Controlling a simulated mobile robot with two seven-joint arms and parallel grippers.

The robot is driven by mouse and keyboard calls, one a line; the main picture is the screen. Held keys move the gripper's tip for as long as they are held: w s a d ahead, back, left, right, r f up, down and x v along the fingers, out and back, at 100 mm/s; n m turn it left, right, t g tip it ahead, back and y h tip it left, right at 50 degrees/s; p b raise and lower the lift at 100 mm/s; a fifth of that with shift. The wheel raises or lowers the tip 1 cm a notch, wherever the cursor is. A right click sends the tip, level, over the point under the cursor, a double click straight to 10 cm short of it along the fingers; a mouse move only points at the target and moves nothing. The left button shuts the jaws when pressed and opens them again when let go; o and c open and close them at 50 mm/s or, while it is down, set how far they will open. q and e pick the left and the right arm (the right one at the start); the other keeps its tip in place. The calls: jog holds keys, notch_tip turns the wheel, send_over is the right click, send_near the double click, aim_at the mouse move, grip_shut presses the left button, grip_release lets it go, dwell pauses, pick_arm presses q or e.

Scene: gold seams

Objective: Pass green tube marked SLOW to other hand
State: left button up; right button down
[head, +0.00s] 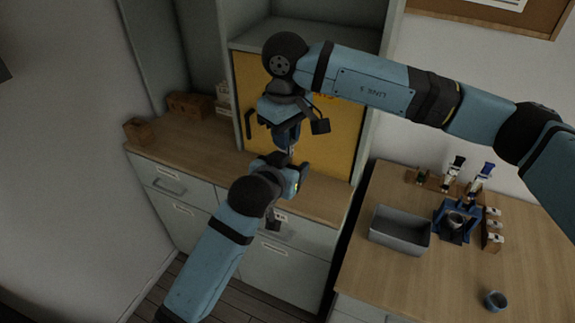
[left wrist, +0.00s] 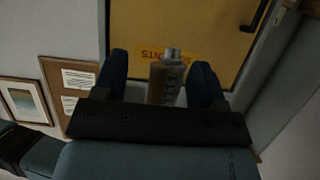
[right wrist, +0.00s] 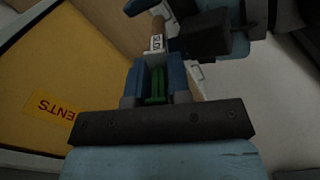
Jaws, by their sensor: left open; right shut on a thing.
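The tube (right wrist: 157,43) shows a white label with lettering, a green part between my right fingers and a brownish part beyond the label. My right gripper (right wrist: 157,66) is shut on the green part. In the head view this gripper (head: 287,138) points down, above my left gripper (head: 289,174). In the left wrist view the tube (left wrist: 167,80), with a brown body and grey end, stands between the fingers of my open left gripper (left wrist: 160,66). Whether those fingers touch it I cannot tell. In the head view the tube is mostly hidden between the grippers.
A yellow cabinet door (head: 345,125) is close behind the grippers. A wooden counter (head: 195,145) holds brown blocks at left. The right-hand table (head: 410,277) carries a grey bin (head: 399,230), a blue stand (head: 457,222) and a small cup (head: 495,301).

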pick_arm(q)
jog(key=shift+d, duration=0.1)
jog(key=c, duration=1)
pick_arm(e)
jog(key=c, duration=1)
grip_release()
jog(key=shift+s+a, duration=0.1)
